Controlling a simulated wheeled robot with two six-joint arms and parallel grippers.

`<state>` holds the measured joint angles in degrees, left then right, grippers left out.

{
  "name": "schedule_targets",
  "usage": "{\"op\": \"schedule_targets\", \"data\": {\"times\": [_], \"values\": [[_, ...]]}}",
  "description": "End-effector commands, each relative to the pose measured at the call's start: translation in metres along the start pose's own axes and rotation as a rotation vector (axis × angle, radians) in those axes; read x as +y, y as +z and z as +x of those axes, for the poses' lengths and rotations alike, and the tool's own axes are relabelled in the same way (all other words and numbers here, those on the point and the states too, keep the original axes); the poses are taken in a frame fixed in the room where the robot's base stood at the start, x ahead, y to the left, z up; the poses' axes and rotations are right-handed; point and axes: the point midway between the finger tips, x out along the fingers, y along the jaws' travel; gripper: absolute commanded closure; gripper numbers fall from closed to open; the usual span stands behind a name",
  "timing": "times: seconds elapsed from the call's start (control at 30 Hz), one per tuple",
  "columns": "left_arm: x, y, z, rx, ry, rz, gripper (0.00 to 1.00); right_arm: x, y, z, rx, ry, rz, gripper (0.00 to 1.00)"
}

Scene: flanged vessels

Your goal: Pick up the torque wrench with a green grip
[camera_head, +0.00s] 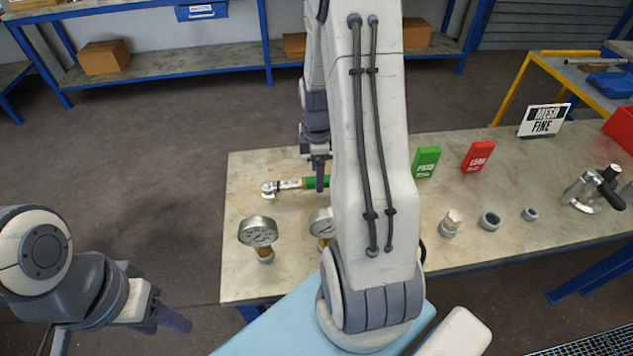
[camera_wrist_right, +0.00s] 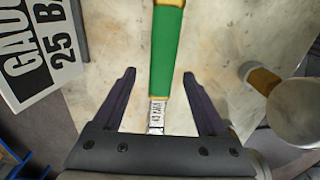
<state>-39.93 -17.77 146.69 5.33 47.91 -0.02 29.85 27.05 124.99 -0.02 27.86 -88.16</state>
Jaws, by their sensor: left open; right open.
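The torque wrench (camera_head: 290,185) lies on the workbench in the head view, with its ratchet head to the left. Its green grip (camera_head: 314,182) is partly hidden behind my right arm. In the right wrist view the green grip (camera_wrist_right: 166,50) runs up between the fingers, with the metal shaft (camera_wrist_right: 157,114) nearer the palm. My right gripper (camera_head: 320,175) is open, its fingers (camera_wrist_right: 159,73) on either side of the wrench, with gaps between them and it. My left gripper (camera_head: 168,318) is open and empty, left of the bench.
Two pressure gauges, one (camera_head: 258,232) and another (camera_head: 322,224), stand in front of the wrench. A green block (camera_head: 427,161), a red block (camera_head: 477,156) and several fittings are to the right. A lettered sign (camera_wrist_right: 38,55) is close at left in the wrist view.

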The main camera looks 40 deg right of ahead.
Motion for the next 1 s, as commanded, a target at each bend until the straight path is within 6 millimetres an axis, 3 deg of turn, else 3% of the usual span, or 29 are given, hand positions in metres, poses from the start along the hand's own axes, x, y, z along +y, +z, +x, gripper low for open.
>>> {"op": "schedule_targets", "data": {"times": [0.3,0.57,0.7,0.77,1.0], "values": [[0.001,0.0,-0.006,0.0,0.0,0.0,0.5,-0.002,-0.001,0.042,0.0,-0.004,-0.002,0.25],[0.0,0.0,-0.006,0.0,0.0,0.0,0.5,-0.001,-0.001,0.043,0.001,-0.001,-0.003,0.25],[0.001,0.0,-0.006,0.0,0.0,0.0,0.5,-0.002,-0.001,0.043,0.001,-0.001,-0.003,0.79],[0.001,0.0,-0.006,0.0,0.0,0.0,0.5,-0.002,-0.001,0.043,0.001,-0.001,-0.003,1.0],[0.001,0.0,-0.006,0.0,0.0,0.0,0.5,-0.001,-0.002,0.043,0.001,0.001,-0.004,1.0]]}}
